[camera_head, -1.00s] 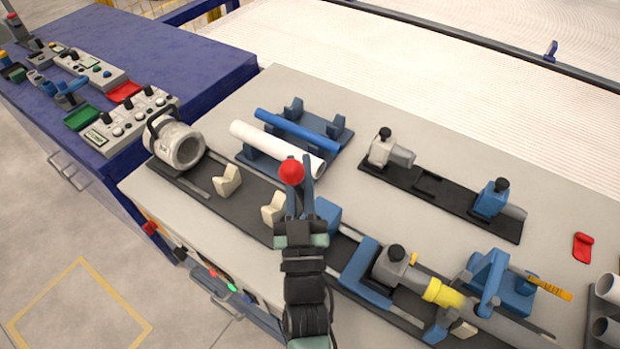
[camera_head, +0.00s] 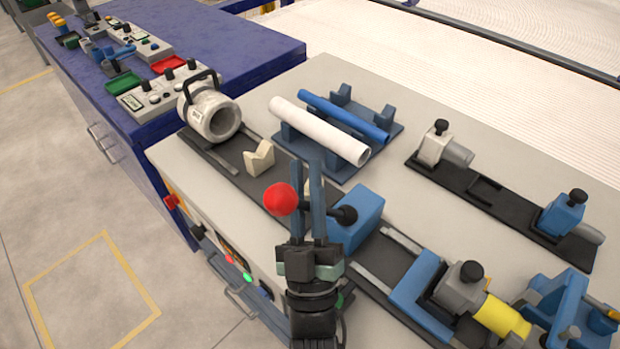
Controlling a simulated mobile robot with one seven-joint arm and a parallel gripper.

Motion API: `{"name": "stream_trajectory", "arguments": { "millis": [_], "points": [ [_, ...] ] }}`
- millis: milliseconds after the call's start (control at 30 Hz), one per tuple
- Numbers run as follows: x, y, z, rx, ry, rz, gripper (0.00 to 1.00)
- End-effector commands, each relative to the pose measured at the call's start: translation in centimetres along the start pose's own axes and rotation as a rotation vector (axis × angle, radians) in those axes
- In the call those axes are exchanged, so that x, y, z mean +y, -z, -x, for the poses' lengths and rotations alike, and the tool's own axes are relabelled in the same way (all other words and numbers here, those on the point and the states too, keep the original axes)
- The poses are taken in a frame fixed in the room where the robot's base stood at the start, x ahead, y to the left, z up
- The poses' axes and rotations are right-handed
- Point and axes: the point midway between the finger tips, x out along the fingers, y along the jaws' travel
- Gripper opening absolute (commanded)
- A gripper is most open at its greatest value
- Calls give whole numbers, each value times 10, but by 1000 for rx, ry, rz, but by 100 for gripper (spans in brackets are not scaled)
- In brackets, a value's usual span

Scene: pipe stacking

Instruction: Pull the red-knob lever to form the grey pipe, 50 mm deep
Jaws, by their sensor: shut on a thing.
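The lever (camera_head: 322,209) has a round red knob (camera_head: 281,199). It runs from a blue block (camera_head: 359,222) leftward, lying low and nearly level in the picture. My gripper (camera_head: 307,185) reaches up from below, its two dark blue fingers upright around the lever just right of the knob. It is shut on the lever; the exact contact is partly hidden. A yellow sleeve (camera_head: 502,318) sits beside a grey fitting with a black knob (camera_head: 461,285) at the lower right. I cannot make out the grey pipe for certain.
A grey ring-shaped unit (camera_head: 212,115) stands at the rail's far left end. White (camera_head: 318,130) and blue (camera_head: 345,117) pipes lie on a cradle behind my gripper. A cream V-support (camera_head: 259,157) stands on the rail. The table's front edge is close at the left.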

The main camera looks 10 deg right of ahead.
Motion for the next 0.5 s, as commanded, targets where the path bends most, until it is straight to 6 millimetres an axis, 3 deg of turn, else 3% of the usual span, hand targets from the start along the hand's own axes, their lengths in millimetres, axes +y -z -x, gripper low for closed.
{"name": "stream_trajectory", "arguments": {
  "millis": [267,300,467,500],
  "points": [
    [-5,-3,5,-10,12,0,0],
    [-5,-3,5,-10,12,0,19],
    [-4,-3,4,-9,9,0,47],
    [-4,-2,4,-8,8,0,47]
  ]
}}
